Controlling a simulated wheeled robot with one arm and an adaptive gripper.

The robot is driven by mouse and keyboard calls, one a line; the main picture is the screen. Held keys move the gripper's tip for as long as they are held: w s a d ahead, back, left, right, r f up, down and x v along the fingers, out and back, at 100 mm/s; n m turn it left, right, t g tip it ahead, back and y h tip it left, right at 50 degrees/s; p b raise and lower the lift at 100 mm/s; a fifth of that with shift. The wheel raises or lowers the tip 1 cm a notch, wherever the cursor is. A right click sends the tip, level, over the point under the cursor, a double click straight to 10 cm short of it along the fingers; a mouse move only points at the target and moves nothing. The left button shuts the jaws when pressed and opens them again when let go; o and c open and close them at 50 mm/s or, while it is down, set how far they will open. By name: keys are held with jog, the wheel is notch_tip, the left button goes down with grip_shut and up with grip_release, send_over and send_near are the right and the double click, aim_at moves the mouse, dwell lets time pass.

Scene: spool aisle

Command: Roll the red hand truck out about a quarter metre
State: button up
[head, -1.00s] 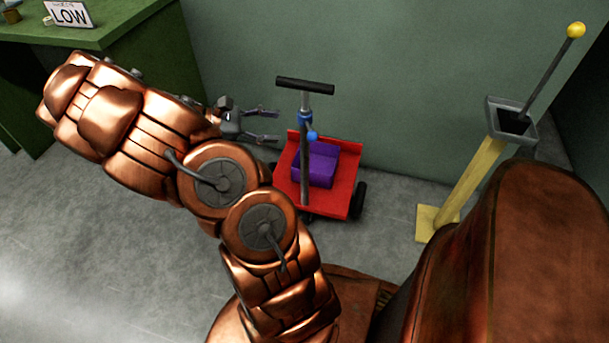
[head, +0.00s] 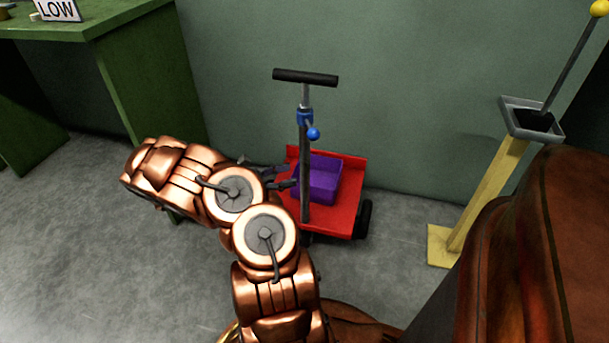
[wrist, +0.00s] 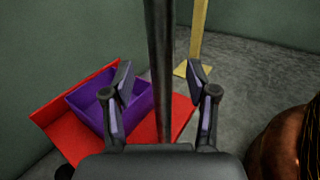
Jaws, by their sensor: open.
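The red hand truck (head: 343,215) stands on the floor by the green wall, with a dark upright post (head: 306,170) and a black T-handle (head: 305,77) on top. A blue collar with a round knob (head: 313,134) is on the post. A purple bin (head: 322,178) sits on the red deck. My gripper (head: 288,176) is at the post below the blue collar, partly hidden by my arm. In the wrist view, my gripper (wrist: 160,85) is open, its fingers on either side of the post (wrist: 160,60), with gaps showing at both sides.
A green bench (head: 120,30) with a LOW sign (head: 57,9) stands at the left. A yellow post (head: 485,195) with a grey tray and a yellow-tipped rod stands at the right. Grey floor (head: 80,240) is clear at the left front.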

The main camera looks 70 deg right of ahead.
aim_at(305, 171)
jog(key=shift+b+x, duration=0.85)
jog(key=shift+x, duration=2.1)
grip_shut()
